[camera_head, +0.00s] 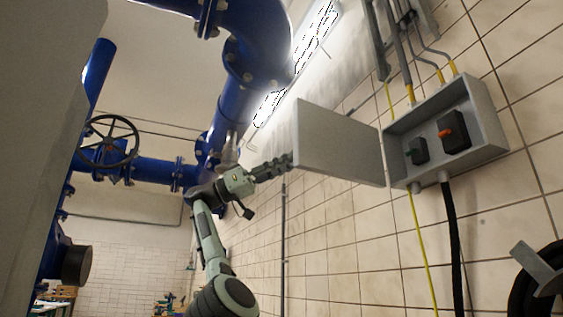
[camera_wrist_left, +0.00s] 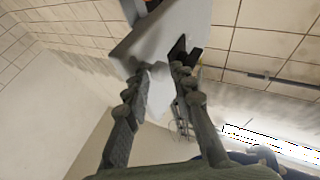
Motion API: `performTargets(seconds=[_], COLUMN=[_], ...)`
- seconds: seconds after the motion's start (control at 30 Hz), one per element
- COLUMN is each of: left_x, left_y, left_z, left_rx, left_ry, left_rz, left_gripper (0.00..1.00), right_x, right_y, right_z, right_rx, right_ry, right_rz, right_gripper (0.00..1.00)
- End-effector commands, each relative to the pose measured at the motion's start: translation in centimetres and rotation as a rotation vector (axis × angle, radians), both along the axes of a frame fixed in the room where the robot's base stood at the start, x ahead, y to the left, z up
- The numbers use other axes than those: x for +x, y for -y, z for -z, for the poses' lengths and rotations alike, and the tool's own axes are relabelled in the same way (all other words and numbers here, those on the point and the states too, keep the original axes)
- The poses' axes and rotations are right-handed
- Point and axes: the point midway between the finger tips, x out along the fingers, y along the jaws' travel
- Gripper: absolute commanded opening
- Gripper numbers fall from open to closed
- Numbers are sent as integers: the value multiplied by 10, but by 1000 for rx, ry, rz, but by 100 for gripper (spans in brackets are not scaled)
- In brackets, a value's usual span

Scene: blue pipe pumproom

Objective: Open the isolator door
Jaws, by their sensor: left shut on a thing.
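The grey isolator box (camera_head: 445,130) is mounted on the tiled wall at the right, and its inside shows. Its grey door (camera_head: 338,143) stands swung out to the left of the box, so the box is open. My left gripper (camera_head: 289,161) is at the door's free left edge. In the left wrist view its two fingers (camera_wrist_left: 160,72) reach to the pale door panel (camera_wrist_left: 150,35), with a black piece beside the right fingertip. The gripper is shut on the door at this edge; the exact contact is partly hidden. My right gripper is out of view.
Large blue pipes (camera_head: 250,55) and a handwheel (camera_head: 108,141) are at the left. A black hose coil (camera_head: 540,280) hangs lower right.

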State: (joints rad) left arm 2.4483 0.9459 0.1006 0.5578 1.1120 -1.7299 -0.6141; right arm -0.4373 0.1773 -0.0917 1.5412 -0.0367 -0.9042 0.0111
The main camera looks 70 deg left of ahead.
Motion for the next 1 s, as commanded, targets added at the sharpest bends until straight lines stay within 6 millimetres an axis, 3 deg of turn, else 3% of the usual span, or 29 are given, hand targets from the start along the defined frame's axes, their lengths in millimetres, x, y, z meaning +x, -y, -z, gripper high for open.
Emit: performTargets(seconds=[0.03,0.27,0.3,0.4,1.0], left_x=[14,14,14,14,6], left_y=[3,3,3,3,-2], left_z=[0,0,0,0,4], left_rx=[-2,-3,-3,-3,-3], left_ry=[-24,-25,-25,-25,-21], left_rz=[-2,-1,-1,-1,-3], left_gripper=[0,0,27,39,40], right_x=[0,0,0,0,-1], right_y=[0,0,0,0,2], right_z=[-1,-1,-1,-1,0], right_rx=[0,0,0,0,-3], right_ry=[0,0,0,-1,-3], right_rz=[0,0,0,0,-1], right_gripper=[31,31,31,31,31])
